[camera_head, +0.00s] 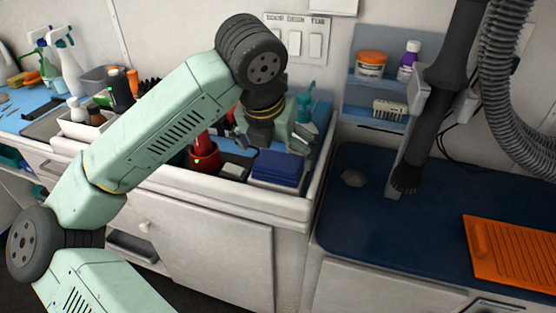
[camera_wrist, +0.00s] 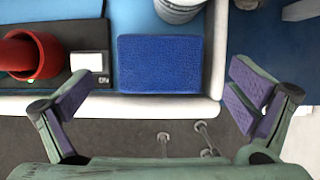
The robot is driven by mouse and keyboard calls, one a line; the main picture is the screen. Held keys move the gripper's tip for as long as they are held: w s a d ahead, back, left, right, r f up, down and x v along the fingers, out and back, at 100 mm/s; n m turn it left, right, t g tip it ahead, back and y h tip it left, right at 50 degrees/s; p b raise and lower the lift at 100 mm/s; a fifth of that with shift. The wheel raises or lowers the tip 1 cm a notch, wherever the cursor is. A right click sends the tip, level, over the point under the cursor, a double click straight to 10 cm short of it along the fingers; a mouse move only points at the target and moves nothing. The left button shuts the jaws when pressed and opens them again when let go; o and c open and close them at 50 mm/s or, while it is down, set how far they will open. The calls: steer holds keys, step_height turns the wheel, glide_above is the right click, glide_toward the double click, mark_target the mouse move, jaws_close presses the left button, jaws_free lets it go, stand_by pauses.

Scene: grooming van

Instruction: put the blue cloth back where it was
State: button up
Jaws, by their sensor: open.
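The blue cloth (camera_head: 277,168) is a folded, flat rectangle at the right end of the counter's shallow tray section, close to the front rim. In the wrist view the cloth (camera_wrist: 160,62) lies square inside the white corner rim, with nothing on it. My gripper (camera_head: 303,138) is above and near the cloth, and its fingers are spread wide. In the wrist view my gripper (camera_wrist: 162,82) is open and empty, with one finger on each side of the cloth and apart from it.
A red pot (camera_wrist: 45,57) and a small white block (camera_wrist: 88,62) stand left of the cloth. A pale round container (camera_wrist: 178,9) is behind it. A white rim (camera_wrist: 140,108) borders the counter. The dark blue table (camera_head: 400,225) at right holds an orange ribbed mat (camera_head: 510,250).

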steer(key=v, duration=0.8)
steer(key=shift+b, duration=0.45)
